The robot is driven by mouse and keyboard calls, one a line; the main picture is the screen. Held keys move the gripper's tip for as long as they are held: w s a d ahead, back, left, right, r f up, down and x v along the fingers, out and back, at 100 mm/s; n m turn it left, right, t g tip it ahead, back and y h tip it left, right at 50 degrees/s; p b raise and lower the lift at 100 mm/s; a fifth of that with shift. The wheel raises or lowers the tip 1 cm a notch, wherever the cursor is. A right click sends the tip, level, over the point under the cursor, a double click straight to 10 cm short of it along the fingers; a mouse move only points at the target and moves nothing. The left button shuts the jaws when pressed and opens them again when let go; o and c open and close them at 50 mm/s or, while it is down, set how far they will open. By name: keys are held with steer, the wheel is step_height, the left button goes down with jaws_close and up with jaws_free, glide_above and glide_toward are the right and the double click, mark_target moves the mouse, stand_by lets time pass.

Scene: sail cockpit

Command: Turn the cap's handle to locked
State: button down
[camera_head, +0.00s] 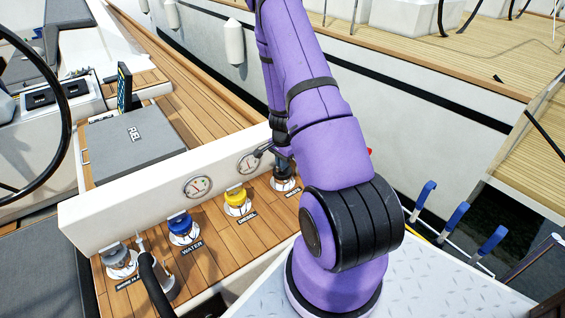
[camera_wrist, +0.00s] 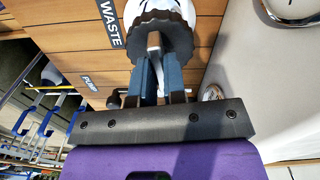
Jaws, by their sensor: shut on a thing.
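The waste cap is a dark, ridged round cap (camera_wrist: 160,30) next to the WASTE label in the wrist view. In the head view the waste fitting (camera_head: 284,184) shows at the right end of the row of caps, partly behind my arm. A light metal handle (camera_wrist: 154,42) stands up from the cap. My gripper (camera_wrist: 155,60) is shut on the handle, with a blue-grey finger on either side. In the head view my gripper (camera_head: 284,153) is small and dark above the fitting. I cannot read any locked mark.
A yellow diesel cap (camera_head: 236,197), a blue water cap (camera_head: 180,225) and a grey cap (camera_head: 117,256) line the teak deck. A white coaming with round gauges (camera_head: 197,186) stands close behind them. A hose nozzle (camera_head: 155,275) stands front left.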

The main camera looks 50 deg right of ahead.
steer(key=shift+m, duration=0.8)
steer(key=c, duration=1.2)
jaws_free()
steer(key=shift+o, duration=0.2)
steer(key=shift+r, duration=0.1)
step_height(320, 180, up, 11)
steer(key=shift+f, duration=0.2)
